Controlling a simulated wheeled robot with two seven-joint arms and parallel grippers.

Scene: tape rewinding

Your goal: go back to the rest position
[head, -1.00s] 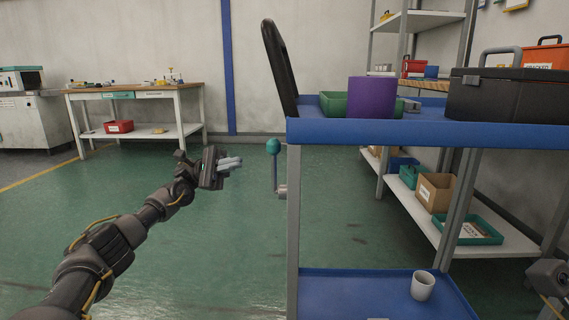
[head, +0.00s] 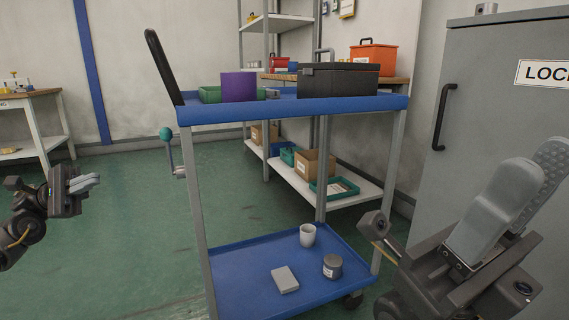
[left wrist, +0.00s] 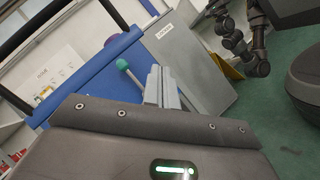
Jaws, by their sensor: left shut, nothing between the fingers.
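My left gripper (head: 88,183) is shut and empty at the left side of the head view. It is over the green floor, left of the blue cart and apart from it. In the left wrist view its closed fingers (left wrist: 160,88) point toward the cart. My right gripper (head: 522,190) is large and close at the lower right, with its fingers apart and nothing seen between them. It is in front of the grey locker. A crank with a teal knob (head: 166,133) hangs at the cart's left side, and no gripper touches it. The knob also shows in the left wrist view (left wrist: 122,63).
The blue cart (head: 300,112) carries a purple cylinder (head: 239,87), a green tray and a black case (head: 338,79). Its lower shelf holds a white cup (head: 307,235), a tin and a small grey block. A grey locker (head: 500,100) stands right. Floor between left gripper and cart is clear.

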